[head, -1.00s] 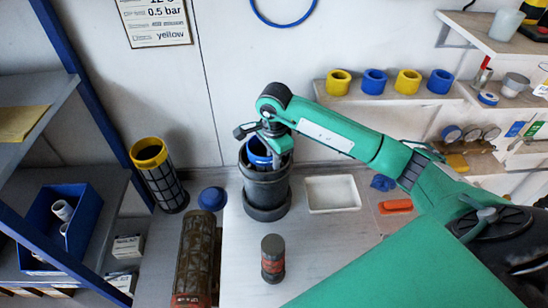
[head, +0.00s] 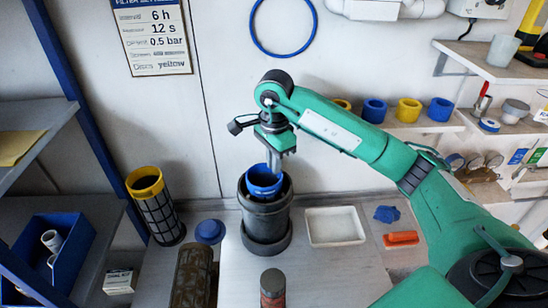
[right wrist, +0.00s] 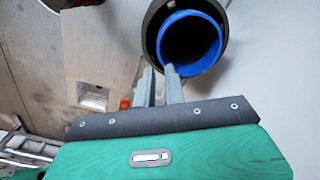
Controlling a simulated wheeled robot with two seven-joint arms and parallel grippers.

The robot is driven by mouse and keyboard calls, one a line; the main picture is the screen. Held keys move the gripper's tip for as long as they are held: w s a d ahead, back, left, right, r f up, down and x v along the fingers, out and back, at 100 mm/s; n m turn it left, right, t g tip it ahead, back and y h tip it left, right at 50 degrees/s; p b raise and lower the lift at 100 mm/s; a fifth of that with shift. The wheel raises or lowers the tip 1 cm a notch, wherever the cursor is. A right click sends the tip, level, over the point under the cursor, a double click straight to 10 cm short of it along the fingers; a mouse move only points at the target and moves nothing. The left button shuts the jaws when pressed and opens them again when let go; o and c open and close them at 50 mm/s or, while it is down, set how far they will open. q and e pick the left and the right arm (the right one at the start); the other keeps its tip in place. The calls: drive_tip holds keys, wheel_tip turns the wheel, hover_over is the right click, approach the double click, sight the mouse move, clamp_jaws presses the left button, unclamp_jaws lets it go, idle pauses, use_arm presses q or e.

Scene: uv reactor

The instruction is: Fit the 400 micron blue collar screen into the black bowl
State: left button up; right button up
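The blue collar screen (head: 263,187) stands upright inside the black bowl (head: 266,222); its blue rim shows a little above the bowl's rim, and its mesh is hidden. The right wrist view shows the open blue collar (right wrist: 193,24) ringed by the black bowl's wall (right wrist: 152,32). My right gripper (head: 276,171) points down just above the collar's right side. In the right wrist view its two fingers (right wrist: 160,70) are a small gap apart with nothing seen between them, and one tip overlaps the collar's near edge. I cannot tell if it touches. My left gripper is out of view.
A yellow-collared screen (head: 158,210) leans at the left, near a blue cap (head: 210,231) and a dirty brown screen (head: 191,277). A grey-red cylinder (head: 272,287) stands in front. A white tray (head: 335,226) and an orange item (head: 401,239) lie right. Shelves flank both sides.

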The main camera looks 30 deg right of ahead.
drive_tip(key=shift+r, duration=1.35)
